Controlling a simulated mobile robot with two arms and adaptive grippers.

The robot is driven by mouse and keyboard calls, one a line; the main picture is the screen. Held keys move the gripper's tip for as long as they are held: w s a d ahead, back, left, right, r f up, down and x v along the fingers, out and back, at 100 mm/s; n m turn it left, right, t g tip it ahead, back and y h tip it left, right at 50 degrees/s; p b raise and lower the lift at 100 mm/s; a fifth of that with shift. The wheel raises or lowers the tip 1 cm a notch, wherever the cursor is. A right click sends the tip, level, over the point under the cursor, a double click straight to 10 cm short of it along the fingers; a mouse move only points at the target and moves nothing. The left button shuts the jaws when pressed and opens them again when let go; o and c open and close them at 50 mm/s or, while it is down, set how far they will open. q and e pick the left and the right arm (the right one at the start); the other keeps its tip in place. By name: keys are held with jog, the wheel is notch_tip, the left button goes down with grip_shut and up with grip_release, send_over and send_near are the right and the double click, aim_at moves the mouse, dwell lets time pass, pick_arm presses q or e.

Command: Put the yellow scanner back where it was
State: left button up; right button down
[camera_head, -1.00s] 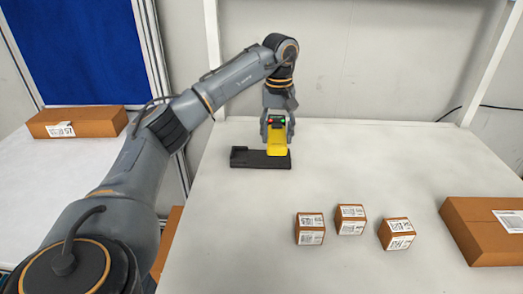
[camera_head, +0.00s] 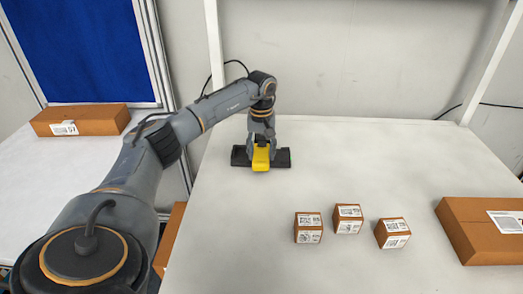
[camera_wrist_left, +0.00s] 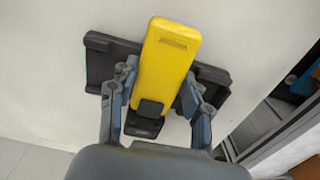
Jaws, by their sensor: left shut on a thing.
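The yellow scanner (camera_head: 261,159) is at the black holder (camera_head: 283,158) on the white table, in front of its middle in the head view. My left gripper (camera_head: 262,146) is shut on the scanner from behind and above. In the left wrist view the scanner (camera_wrist_left: 167,58) lies between the two fingers (camera_wrist_left: 157,100), across the black holder (camera_wrist_left: 101,60). I cannot tell whether the scanner rests fully in the holder. My right gripper is not in view.
Three small labelled boxes (camera_head: 348,219) stand on the table's front middle. A larger cardboard box (camera_head: 478,232) lies at the right. Another box (camera_head: 80,120) sits on the left table. The table right of the holder is clear.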

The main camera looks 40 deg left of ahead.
aim_at(261, 153)
pick_arm(q)
jog(key=o, duration=1.4)
jog(key=shift+c, duration=0.2)
jog(key=shift+r, duration=0.15)
notch_tip(261, 153, up, 12)
jog(key=b, duration=0.2)
